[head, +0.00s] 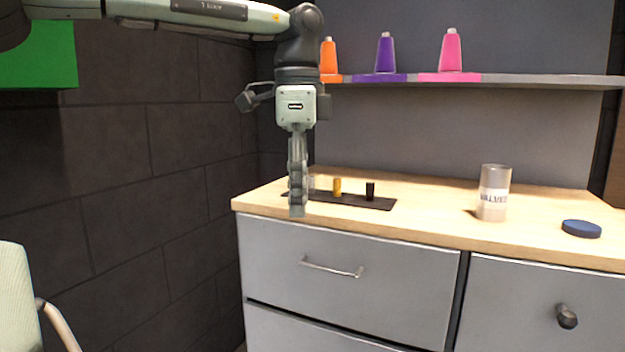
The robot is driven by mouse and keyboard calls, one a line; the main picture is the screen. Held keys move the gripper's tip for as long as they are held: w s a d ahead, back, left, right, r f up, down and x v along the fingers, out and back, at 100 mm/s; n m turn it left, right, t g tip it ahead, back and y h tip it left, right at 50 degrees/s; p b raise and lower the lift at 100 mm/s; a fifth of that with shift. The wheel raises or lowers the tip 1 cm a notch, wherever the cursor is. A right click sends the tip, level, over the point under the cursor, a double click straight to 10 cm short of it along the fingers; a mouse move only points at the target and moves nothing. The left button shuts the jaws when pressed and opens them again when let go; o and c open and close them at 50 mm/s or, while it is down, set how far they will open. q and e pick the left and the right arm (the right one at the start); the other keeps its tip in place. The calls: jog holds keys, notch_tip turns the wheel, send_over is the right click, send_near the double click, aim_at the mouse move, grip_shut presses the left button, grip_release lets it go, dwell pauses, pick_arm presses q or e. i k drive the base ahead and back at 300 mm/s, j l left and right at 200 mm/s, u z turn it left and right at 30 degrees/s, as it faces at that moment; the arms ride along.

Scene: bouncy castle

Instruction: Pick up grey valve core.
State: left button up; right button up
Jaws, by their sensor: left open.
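A dark flat rack (350,199) lies on the wooden counter top at its left part. A yellow valve core (337,187) and a black valve core (370,190) stand upright on it. My left gripper (298,208) points straight down in front of the rack's left end, with its fingers seen edge-on. It is open. A small grey shape (311,183) shows just right of the fingers and may be the grey valve core; it is mostly hidden behind them. I cannot tell whether it lies between the fingers. My right gripper is not in view.
Orange, purple and pink cones (451,50) stand on a shelf above. Drawers are below. The counter between rack and can is clear.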

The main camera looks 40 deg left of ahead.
aim_at(311, 178)
jog(key=i+j, duration=0.95)
jog(key=j, duration=0.3)
